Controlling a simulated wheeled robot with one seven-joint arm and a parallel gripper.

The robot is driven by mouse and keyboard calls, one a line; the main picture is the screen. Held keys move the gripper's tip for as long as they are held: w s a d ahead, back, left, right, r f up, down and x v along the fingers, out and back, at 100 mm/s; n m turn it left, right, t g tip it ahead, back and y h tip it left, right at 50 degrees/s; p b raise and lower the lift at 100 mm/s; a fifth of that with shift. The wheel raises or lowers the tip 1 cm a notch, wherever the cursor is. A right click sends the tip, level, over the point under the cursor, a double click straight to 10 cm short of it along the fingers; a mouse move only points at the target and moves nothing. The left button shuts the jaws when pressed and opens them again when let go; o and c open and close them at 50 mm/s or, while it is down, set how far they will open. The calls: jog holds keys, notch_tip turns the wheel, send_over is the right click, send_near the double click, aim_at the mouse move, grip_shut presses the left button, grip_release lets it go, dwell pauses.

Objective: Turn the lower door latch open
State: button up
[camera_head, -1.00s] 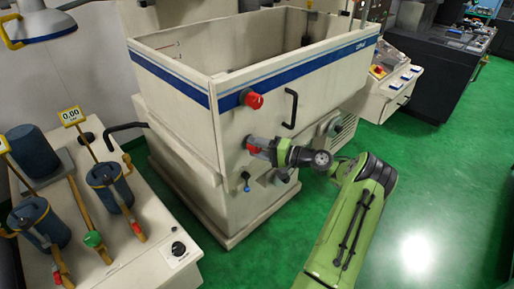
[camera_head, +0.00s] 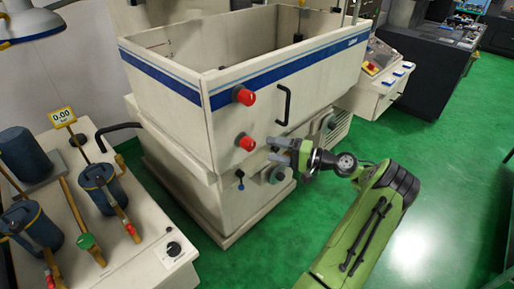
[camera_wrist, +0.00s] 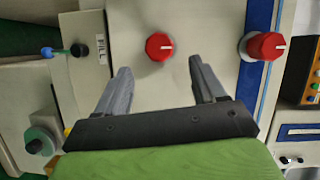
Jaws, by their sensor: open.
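The lower door latch (camera_head: 246,143) is a red round knob on the front of the cream machine tank, below a matching upper red knob (camera_head: 244,96). In the wrist view the lower latch (camera_wrist: 160,46) lies ahead of the fingers, centred across the gap between them. Its white mark points right in that view, as does the mark on the upper knob (camera_wrist: 265,46). My gripper (camera_head: 276,149) is open and empty, just right of the lower latch in the head view and apart from it. The wrist view shows its two grey fingers (camera_wrist: 160,72) spread.
A black door handle (camera_head: 284,105) stands right of the knobs. A small blue-tipped lever (camera_head: 240,178) sits below the lower latch. A bench with blue canisters (camera_head: 103,186) is at the left. Green floor (camera_head: 440,200) is open at the right.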

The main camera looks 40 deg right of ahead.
jog(key=v, duration=0.7)
jog(key=shift+s, duration=0.2)
jog(key=shift+d, duration=0.1)
